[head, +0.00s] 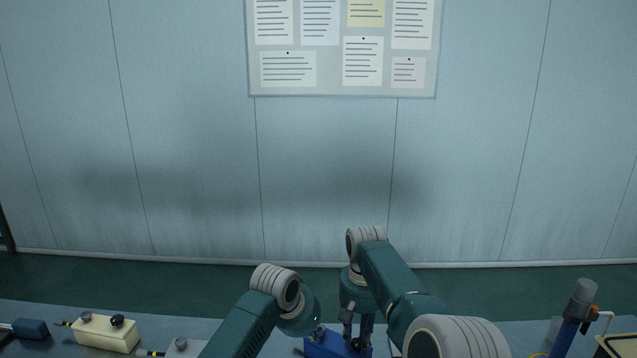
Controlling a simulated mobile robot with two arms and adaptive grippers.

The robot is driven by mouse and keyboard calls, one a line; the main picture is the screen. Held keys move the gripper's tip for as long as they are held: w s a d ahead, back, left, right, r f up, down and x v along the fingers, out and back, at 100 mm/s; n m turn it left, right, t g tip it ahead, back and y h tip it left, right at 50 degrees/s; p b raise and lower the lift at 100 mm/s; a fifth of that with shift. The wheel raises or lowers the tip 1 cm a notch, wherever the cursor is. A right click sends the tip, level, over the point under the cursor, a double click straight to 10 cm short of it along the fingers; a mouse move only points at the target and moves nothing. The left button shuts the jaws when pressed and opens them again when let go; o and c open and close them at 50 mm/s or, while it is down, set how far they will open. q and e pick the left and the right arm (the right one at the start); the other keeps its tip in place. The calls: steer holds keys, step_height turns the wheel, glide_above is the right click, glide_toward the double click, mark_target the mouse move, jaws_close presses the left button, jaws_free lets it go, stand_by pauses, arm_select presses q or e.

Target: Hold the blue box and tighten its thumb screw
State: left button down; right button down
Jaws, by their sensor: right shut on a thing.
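The blue box (325,346) is at the bottom edge of the head view, partly cut off and between my two arms. A small grey knob (320,330) shows on its left part. My right gripper (357,338) points down onto the right part of the box and is shut on a dark knob there, which looks like the thumb screw; the contact is small and partly hidden. My left arm reaches to the left side of the box. Its gripper is hidden behind the arm and wrist, so its jaws do not show.
A cream box (105,334) with a grey and a black knob stands at left on the bench (200,326). A dark blue object (30,328) lies further left. A blue upright tool with a grey top (580,300) stands at right. A notice board (340,75) hangs behind.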

arm_select(q)
steer(key=shift+w+d, duration=0.1)
steer(key=shift+w, duration=0.35)
steer(key=shift+w+a, duration=0.15)
steer(key=shift+a, duration=0.15)
stand_by(0.8)
steer(key=shift+a+f, duration=0.1)
step_height(320, 180, up, 6)
steer(key=shift+s, duration=0.35)
stand_by(0.6)
steer(key=shift+a, duration=0.1)
steer(key=shift+s+d+f, duration=0.1)
steer(key=shift+d+f, duration=0.1)
steer(key=shift+f, duration=0.75)
steer(key=shift+d+f, duration=0.15)
steer(key=shift+f, duration=0.85)
steer(key=shift+s+d+f, duration=0.1)
steer(key=shift+d+f, duration=0.1)
steer(key=shift+f, duration=0.75)
